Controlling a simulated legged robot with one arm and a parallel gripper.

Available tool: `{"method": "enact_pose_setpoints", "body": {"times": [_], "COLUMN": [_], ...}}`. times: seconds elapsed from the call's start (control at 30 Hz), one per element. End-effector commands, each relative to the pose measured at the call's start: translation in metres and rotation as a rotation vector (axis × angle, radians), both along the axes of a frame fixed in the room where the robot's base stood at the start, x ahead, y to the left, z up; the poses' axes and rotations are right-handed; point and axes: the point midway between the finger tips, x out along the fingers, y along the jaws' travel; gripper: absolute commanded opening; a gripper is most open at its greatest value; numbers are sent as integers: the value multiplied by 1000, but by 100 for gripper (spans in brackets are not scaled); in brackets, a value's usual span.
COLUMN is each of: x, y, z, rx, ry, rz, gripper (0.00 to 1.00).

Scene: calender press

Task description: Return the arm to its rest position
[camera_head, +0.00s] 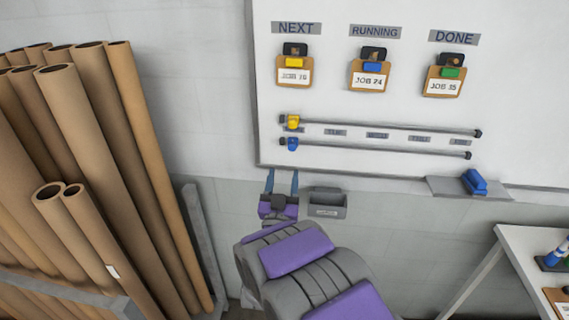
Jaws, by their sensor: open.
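My arm, grey with purple panels, reaches up from the bottom of the head view. My gripper (282,184) is at its end, with two thin blue fingers pointing up and spread apart. Nothing shows between the fingers. It is in front of the wall just below the lower left edge of the whiteboard (385,20), left of a small grey box (327,203). I cannot tell how far the fingers are from the wall.
Tall cardboard tubes (95,120) stand in a rack on the left. The board carries several job cards and two rails with a yellow slider (293,122) and a blue slider (292,144). A ledge (450,187) holds a blue eraser-like block (474,182). A white table (520,248) stands at right.

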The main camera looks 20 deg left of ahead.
Motion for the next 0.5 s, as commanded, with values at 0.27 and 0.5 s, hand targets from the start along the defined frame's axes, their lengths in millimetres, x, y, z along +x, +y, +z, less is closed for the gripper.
{"method": "enact_pose_setpoints", "body": {"times": [0.27,0.5], "x": [-14,-14], "y": [-4,-4], "z": [-7,-7], "rx": [-3,-1], "ry": [2,2], "rz": [-1,0], "gripper": [55,55]}}
